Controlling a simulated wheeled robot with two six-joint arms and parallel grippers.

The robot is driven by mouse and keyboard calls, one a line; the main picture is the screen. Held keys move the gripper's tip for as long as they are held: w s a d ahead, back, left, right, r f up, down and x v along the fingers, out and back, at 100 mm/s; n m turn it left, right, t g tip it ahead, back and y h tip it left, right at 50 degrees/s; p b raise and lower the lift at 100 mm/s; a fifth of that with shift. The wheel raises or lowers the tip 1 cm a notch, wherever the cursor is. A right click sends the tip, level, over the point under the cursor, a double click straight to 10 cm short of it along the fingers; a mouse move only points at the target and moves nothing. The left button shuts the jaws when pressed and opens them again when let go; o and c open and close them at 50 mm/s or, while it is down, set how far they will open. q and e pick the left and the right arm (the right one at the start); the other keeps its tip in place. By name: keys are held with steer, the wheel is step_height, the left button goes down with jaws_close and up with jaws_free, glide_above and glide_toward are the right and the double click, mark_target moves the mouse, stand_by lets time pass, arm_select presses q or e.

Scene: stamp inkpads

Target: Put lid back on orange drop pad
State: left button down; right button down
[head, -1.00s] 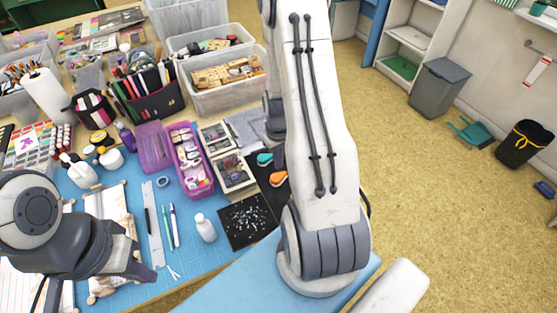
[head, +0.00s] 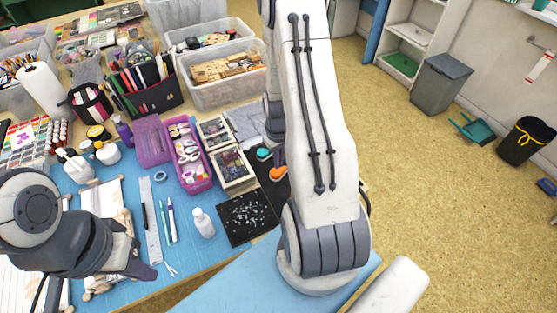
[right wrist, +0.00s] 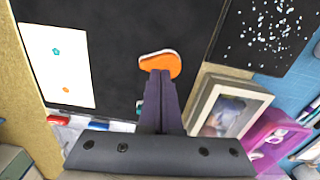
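The orange drop pad (head: 279,173) is on the black mat at the table's right edge, beside my right arm. In the right wrist view it shows as an orange drop shape (right wrist: 168,66) with a white rim along its far edge. Whether that orange part is lid or pad I cannot tell. My right gripper (right wrist: 160,74) points at it, its fingers close together with tips over its near edge. Whether they grip it is hidden. A teal drop pad (head: 264,154) lies just behind the orange one. My left gripper (head: 142,269) hangs over the table's front left; its opening is unclear.
A white card (right wrist: 58,65) lies on the black mat. A picture box (right wrist: 228,112), a purple tray (head: 190,150) and a speckled black sheet (head: 246,216) stand close by. A white bottle (head: 203,223) stands on the blue cutting mat (head: 184,262).

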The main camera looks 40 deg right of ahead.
steer(key=shift+f+b, duration=0.55)
steer(key=shift+f, duration=0.3)
steer(key=shift+r, duration=0.1)
step_height(320, 180, up, 7)
steer(key=p, duration=0.6)
stand_by(0.5)
stand_by(0.4)
